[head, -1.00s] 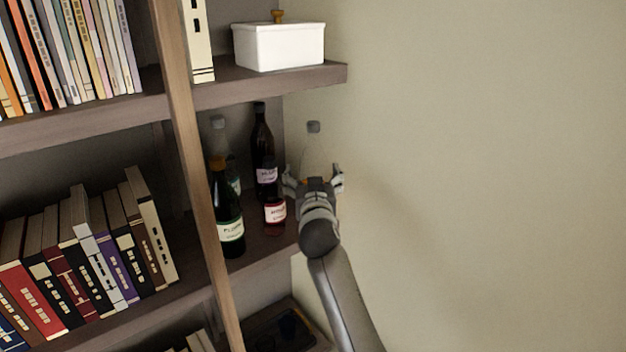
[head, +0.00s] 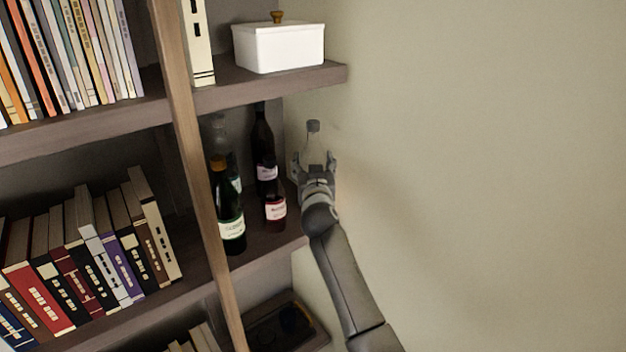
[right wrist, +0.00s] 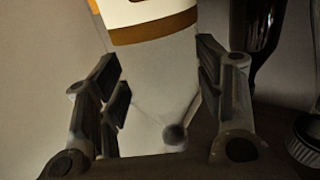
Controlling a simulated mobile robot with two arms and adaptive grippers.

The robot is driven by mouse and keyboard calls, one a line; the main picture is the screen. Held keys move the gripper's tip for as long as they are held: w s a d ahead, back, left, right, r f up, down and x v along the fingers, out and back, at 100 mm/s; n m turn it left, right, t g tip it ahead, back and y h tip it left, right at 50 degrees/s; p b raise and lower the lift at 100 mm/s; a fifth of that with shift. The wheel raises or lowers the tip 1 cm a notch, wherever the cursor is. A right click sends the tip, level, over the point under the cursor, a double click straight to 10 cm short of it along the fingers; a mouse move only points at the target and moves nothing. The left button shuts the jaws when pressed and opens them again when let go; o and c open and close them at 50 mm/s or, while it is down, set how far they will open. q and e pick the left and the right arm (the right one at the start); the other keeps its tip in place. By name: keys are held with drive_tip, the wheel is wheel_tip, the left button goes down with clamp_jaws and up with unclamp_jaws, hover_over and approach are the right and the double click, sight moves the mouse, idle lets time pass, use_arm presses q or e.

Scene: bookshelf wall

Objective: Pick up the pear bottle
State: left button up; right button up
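A clear bottle with a grey cap (head: 313,127) stands upright at the right end of the middle shelf, by the wall. I take it for the pear bottle, but its name is not readable. My right gripper (head: 315,165) has its fingers on both sides of this bottle, and they look closed against it. In the right wrist view, the clear bottle (right wrist: 155,70) fills the space between the finger pads, with a white and orange label above. The bottle's lower part is hidden by the gripper in the head view. My left gripper is not in view.
The upper shelf (head: 270,84) holds a white box (head: 278,48). A wooden upright (head: 190,150) borders the books. Right is bare wall.

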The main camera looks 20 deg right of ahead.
clamp_jaws()
drive_tip(key=shift+r, duration=0.2)
drive_tip(key=shift+r, duration=0.1)
